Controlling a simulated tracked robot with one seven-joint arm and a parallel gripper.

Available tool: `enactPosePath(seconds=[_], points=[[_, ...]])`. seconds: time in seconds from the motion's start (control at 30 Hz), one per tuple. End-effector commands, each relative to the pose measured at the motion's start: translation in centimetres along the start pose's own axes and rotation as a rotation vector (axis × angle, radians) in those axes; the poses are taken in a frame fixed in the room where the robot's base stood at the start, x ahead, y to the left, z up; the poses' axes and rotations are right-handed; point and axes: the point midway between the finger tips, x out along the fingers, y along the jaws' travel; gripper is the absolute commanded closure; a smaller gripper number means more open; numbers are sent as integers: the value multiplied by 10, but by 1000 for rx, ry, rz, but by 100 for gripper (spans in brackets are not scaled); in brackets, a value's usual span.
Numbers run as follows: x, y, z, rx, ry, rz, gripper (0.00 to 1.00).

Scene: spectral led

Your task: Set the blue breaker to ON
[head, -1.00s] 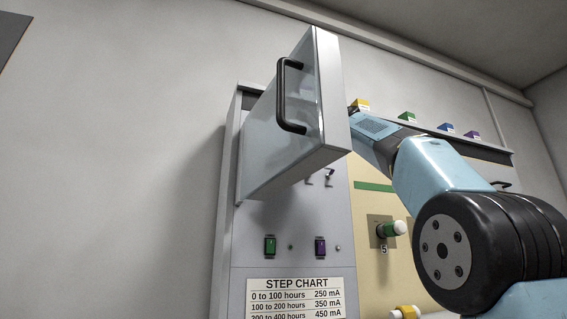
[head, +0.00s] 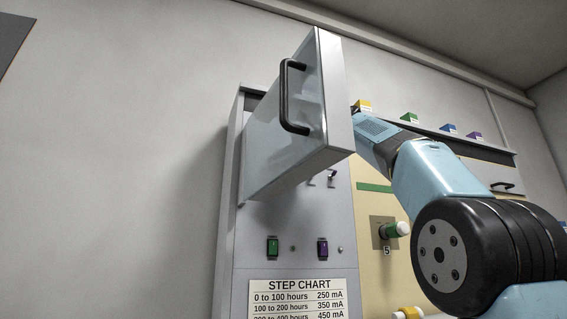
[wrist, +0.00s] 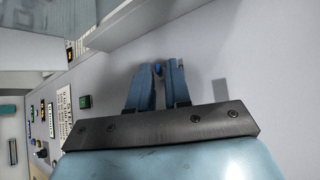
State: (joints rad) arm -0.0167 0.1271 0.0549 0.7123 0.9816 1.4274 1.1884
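In the wrist view, a small blue piece, which looks like the blue breaker (wrist: 158,68), shows between the tips of my gripper's two blue fingers (wrist: 158,72). The fingers stand a narrow gap apart. I cannot tell whether they touch the blue piece, and its ON or OFF position is hidden. In the head view, my gripper and the blue breaker are hidden behind the raised grey cover (head: 300,130) with its black handle (head: 288,97).
A green breaker (head: 272,247) and a purple breaker (head: 323,249) sit on the grey panel above the step chart (head: 297,297). The raised cover juts out close to my arm.

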Motion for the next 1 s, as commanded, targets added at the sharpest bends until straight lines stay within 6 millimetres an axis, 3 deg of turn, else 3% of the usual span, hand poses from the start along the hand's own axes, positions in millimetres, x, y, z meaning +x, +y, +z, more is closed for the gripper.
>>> enactPosePath(seconds=[0.17, 0.7, 1.0], points=[[-13, -1, -2, 0, 5, -3, 82], [-108, -1, -4, 0, 5, -2, 82], [-133, -1, -4, 1, 1, -1, 82]])
